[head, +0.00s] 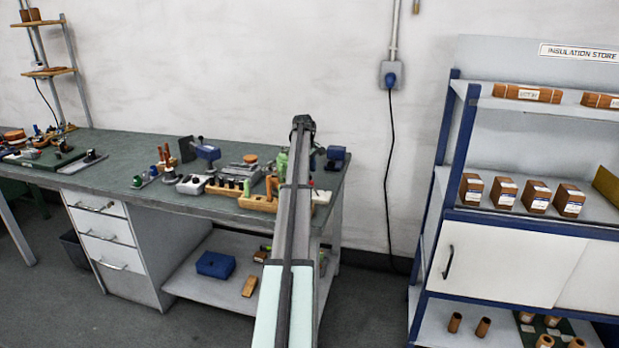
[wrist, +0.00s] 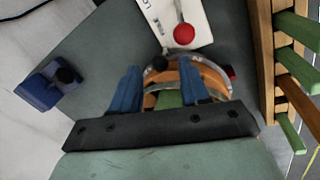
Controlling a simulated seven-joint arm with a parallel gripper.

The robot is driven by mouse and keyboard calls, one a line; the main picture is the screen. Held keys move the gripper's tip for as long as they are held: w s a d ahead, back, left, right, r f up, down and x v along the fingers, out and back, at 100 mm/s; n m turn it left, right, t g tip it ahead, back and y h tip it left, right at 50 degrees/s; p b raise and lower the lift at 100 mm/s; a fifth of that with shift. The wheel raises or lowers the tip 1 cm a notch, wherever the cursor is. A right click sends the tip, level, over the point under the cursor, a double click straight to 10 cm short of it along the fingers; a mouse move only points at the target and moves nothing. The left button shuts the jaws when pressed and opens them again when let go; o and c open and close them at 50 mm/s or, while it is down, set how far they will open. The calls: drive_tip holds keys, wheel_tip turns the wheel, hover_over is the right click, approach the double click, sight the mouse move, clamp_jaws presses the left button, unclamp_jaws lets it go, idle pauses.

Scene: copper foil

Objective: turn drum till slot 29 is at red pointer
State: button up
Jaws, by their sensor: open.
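A round drum with copper-orange bands and a grey rim (wrist: 164,76) lies beneath my gripper (wrist: 160,72) in the wrist view. The gripper is open, its two blue fingers apart over the drum's near part; whether they touch it I cannot tell. Slot numbers are not readable. In the head view my gripper (head: 303,124) is above the right end of the bench, and my arm hides the drum.
A white box with a red knob (wrist: 184,33) stands close beyond the drum. A wooden rack with green handles (wrist: 290,65) is at right, a blue device (wrist: 50,86) at left. The green bench (head: 130,165) carries several tools. A shelf unit (head: 500,210) stands further right.

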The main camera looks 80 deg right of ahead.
wheel_tip(320, 180, up, 9)
drive_tip(key=a, duration=0.1)
drive_tip(key=shift+w+a+r, duration=0.15)
drive_tip(key=shift+w+a, duration=0.15)
drive_tip(key=shift+a, duration=0.05)
drive_tip(key=shift+c, duration=0.3)
